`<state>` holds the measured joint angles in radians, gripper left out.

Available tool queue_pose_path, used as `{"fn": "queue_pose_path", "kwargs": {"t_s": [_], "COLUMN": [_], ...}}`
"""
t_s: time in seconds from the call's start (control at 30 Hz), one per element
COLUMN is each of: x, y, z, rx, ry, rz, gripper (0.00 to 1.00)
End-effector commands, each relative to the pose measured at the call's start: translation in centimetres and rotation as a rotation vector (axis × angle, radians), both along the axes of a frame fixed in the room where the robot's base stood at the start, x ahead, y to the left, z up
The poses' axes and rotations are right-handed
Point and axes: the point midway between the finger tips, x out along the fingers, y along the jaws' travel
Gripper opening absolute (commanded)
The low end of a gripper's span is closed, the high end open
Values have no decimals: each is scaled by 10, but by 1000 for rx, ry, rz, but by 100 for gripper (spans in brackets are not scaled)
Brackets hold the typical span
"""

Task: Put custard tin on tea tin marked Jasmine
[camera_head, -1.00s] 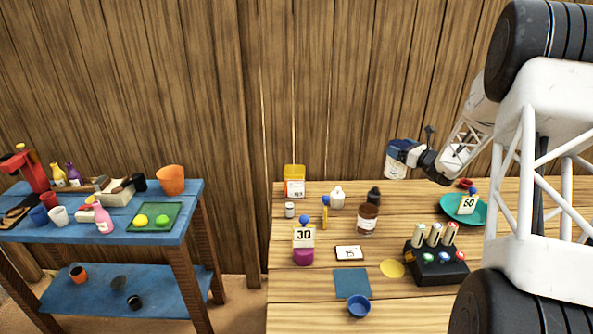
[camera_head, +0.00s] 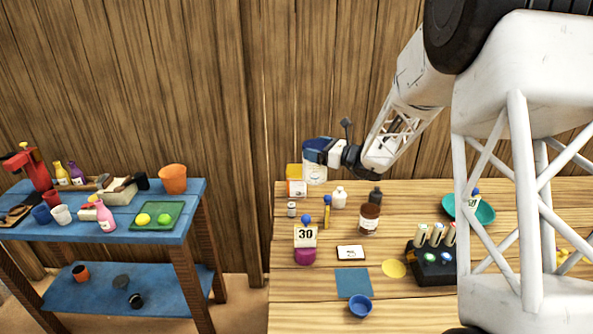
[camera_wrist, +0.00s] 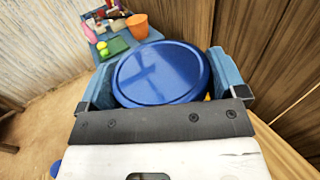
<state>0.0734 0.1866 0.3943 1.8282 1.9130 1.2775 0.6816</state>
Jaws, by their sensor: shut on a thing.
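My gripper (camera_head: 326,152) is shut on a tin with a blue lid and pale label, taken as the custard tin (camera_head: 315,175); its label is unreadable. In the wrist view, the custard tin's round blue lid (camera_wrist: 160,72) sits between my two fingers. The tin is held upright in the air over the back left of the wooden table. A yellow-topped tin with a white and orange label (camera_head: 293,170) stands there, partly hidden behind the held tin. It may be the tea tin; I cannot read Jasmine on it.
Near it stand a small jar (camera_head: 292,209), a white bottle (camera_head: 339,197), a dark bottle (camera_head: 375,197) and a brown jar (camera_head: 369,219). A "30" sign (camera_head: 305,236), a black button box (camera_head: 437,268) and a teal plate (camera_head: 486,212) are also on the table. A blue side table (camera_head: 180,235) stands left.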

Motion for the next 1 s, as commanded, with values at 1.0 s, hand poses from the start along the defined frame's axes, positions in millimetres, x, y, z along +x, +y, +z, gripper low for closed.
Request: {"fn": "queue_pose_path", "kwargs": {"t_s": [1.0], "x": [4], "y": [36], "z": [3], "rx": [1], "ry": [0], "rz": [50], "gripper": [56]}}
